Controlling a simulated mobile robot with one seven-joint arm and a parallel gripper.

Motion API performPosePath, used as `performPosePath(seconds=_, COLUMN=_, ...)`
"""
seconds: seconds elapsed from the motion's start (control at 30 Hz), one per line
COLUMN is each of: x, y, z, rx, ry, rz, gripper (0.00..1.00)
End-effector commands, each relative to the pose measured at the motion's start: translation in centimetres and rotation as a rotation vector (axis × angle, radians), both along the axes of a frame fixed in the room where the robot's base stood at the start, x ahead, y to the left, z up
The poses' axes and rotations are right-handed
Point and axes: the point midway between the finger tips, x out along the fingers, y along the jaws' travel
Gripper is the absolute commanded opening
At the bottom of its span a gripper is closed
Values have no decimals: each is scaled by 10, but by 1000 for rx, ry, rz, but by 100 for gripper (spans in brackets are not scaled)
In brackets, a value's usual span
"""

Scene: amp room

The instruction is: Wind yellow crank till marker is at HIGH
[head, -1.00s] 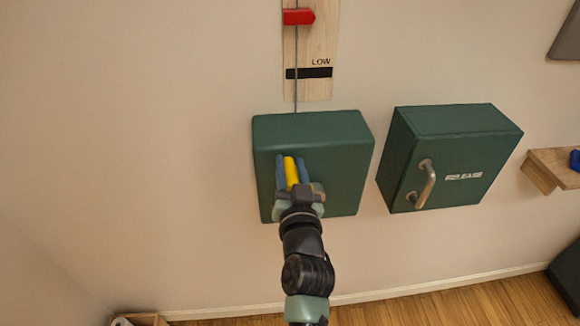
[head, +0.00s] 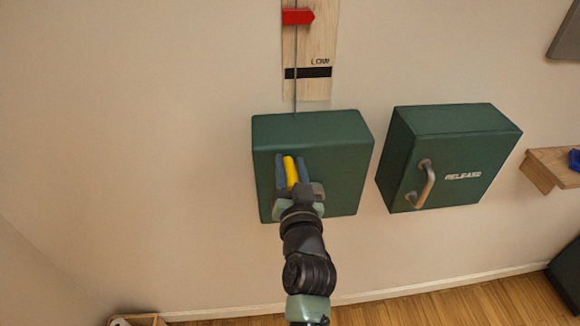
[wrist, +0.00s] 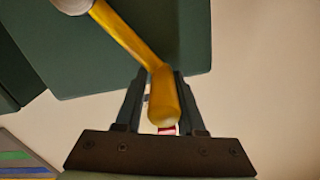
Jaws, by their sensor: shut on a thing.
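The yellow crank (head: 290,171) is on the front of a green box (head: 340,165) on the wall. In the wrist view its arm (wrist: 125,35) runs from a hub at top left to a handle (wrist: 163,100) between the fingers. My gripper (head: 292,172) is shut on that handle; it also shows in the wrist view (wrist: 160,95). The red marker (head: 297,16) sits on a line in front of a wooden scale board (head: 317,45), above the black band (head: 308,72) labelled LOW. The HIGH mark is out of view. My gripper hides most of the crank in the head view.
A second green box (head: 460,150) with a metal handle (head: 424,186) and RELEASE lettering is on the wall to the right. A wooden shelf (head: 548,168) with a blue object (head: 574,160) is farther right. The wall left of the crank box is bare.

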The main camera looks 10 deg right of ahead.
Motion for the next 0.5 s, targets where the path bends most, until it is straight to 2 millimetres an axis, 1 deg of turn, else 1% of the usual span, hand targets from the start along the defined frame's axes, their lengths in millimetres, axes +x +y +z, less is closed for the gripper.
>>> performPosePath(seconds=0.03, x=1, y=4, z=1, rx=13, ry=1, rz=10, gripper=0)
performPosePath(seconds=0.07, x=1, y=3, z=1, rx=17, ry=1, rz=10, gripper=0)
performPosePath(seconds=0.5, x=0, y=-10, z=6, rx=90, ry=-3, rz=1, gripper=0)
